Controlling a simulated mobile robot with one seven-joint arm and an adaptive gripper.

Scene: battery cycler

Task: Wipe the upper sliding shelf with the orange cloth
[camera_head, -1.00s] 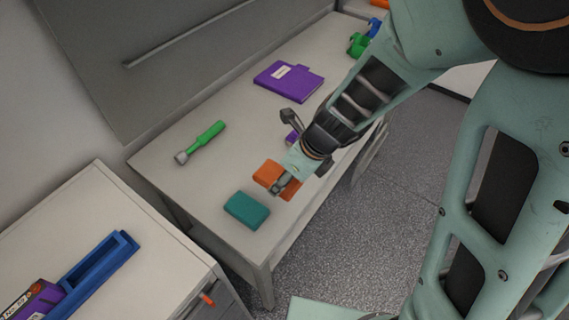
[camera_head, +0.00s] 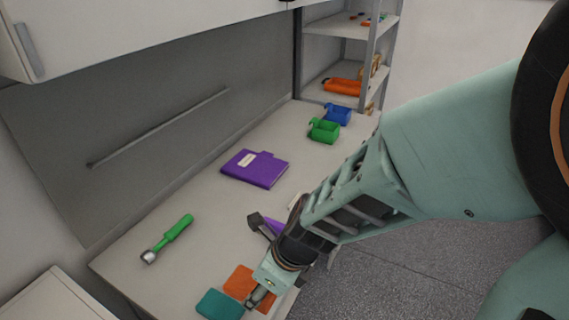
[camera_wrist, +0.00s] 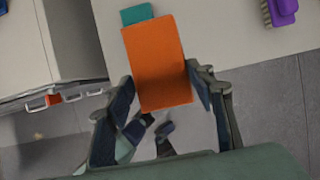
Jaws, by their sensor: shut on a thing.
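The orange cloth (camera_head: 240,283) is at the front of the grey worktable (camera_head: 205,225), beside a teal block or cloth (camera_head: 219,305). My gripper (camera_head: 254,297) is at its near edge. In the wrist view the orange cloth (camera_wrist: 155,50) sits between the two fingers of my gripper (camera_wrist: 158,78), which is shut on it. Whether the cloth is clear of the table I cannot tell. A rack at the back right has an upper shelf (camera_head: 335,25) with small items and a lower shelf; whether either slides is not visible.
An orange item (camera_head: 343,87) lies on the lower shelf. A white overhead cabinet (camera_head: 130,35) hangs above. Floor is open at the right.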

